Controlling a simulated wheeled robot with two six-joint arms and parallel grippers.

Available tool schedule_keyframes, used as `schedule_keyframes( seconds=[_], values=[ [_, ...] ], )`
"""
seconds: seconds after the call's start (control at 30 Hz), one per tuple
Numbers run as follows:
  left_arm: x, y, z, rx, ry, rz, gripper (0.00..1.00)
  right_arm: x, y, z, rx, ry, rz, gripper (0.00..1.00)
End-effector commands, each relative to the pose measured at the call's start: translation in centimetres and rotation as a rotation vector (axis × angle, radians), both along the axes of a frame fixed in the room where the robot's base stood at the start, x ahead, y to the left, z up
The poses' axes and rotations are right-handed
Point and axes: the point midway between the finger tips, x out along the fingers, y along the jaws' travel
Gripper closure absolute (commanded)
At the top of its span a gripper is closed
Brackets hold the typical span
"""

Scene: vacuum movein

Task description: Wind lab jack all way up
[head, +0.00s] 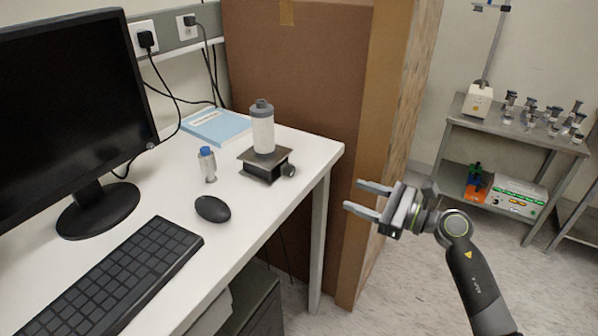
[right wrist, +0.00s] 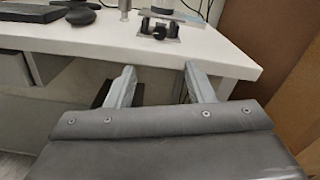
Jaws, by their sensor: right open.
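The lab jack (head: 266,166) stands low on the white desk near its right corner, with a dark top plate and a round knob (head: 289,170) on its right side. A white and grey cylinder (head: 263,130) stands upright on its plate. The jack also shows at the top of the right wrist view (right wrist: 158,28). My right gripper (head: 353,195) is open and empty, in the air to the right of the desk, apart from the jack. Its fingers show in the right wrist view (right wrist: 160,82), pointing toward the desk edge. My left gripper is not in view.
A blue-capped bottle (head: 207,164), a mouse (head: 212,208), a keyboard (head: 115,280), a monitor (head: 75,95) and a blue book (head: 215,126) are on the desk (head: 180,252). A large brown cardboard box (head: 300,75) stands close behind the desk. A steel cart (head: 520,130) is at the right.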

Motion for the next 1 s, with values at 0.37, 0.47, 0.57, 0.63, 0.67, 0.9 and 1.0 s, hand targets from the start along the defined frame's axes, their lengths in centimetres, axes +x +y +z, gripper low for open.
schedule_keyframes(
  seconds=[0.37,0.47,0.57,0.63,0.67,0.9,1.0],
  values=[
    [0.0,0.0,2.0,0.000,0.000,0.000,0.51,4.6,6.5,0.5,0.009,0.001,0.004,0.51],
    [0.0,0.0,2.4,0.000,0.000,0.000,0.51,5.9,8.3,0.4,0.008,0.002,0.003,0.51],
    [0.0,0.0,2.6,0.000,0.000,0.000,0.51,7.1,9.8,0.4,0.007,0.002,0.002,0.51],
    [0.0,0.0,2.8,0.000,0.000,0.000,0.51,7.7,10.8,0.3,0.005,0.001,0.002,0.51],
    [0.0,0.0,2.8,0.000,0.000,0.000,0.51,8.0,11.1,0.3,0.007,0.001,0.002,0.51],
    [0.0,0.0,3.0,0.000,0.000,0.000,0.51,9.2,12.7,0.2,0.005,0.001,0.001,0.51],
    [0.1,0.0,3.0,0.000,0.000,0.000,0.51,9.3,12.9,0.2,0.004,0.000,0.000,0.51]
  ],
)
